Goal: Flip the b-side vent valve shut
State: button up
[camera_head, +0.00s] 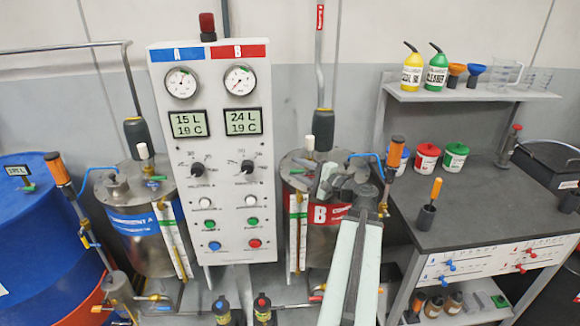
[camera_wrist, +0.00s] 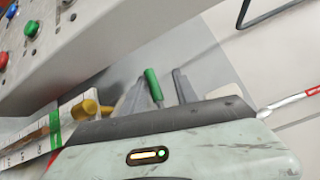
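The B tank (camera_head: 320,240), steel with a red band marked B, stands right of the control panel. My gripper (camera_head: 322,180) is over the tank's lid and hides part of it. In the wrist view a green lever handle (camera_wrist: 153,84), which looks like the B-side vent valve's, shows between my two grey fingers (camera_wrist: 160,76). The fingers are apart, with a gap on the lever's right. I cannot tell whether either finger touches it. The valve's body is hidden behind my gripper. A small green part (camera_head: 296,171) also shows at the lid's left in the head view.
The control panel (camera_head: 215,150) stands close left of my gripper. A brass knob (camera_wrist: 90,107) and a level gauge (camera_head: 298,235) are near it. A blue hose (camera_head: 366,157) curves at the tank's right. The workbench (camera_head: 465,205) stands further right.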

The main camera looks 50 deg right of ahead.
aim_at(296, 171)
jog(key=shift+w+a, duration=0.2)
jog(key=shift+w, duration=1.2)
grip_shut()
jog(key=shift+f+n+g+p, duration=0.6)
jog(key=shift+n+g+p, duration=0.2)
jog(key=shift+p, duration=0.2)
grip_release()
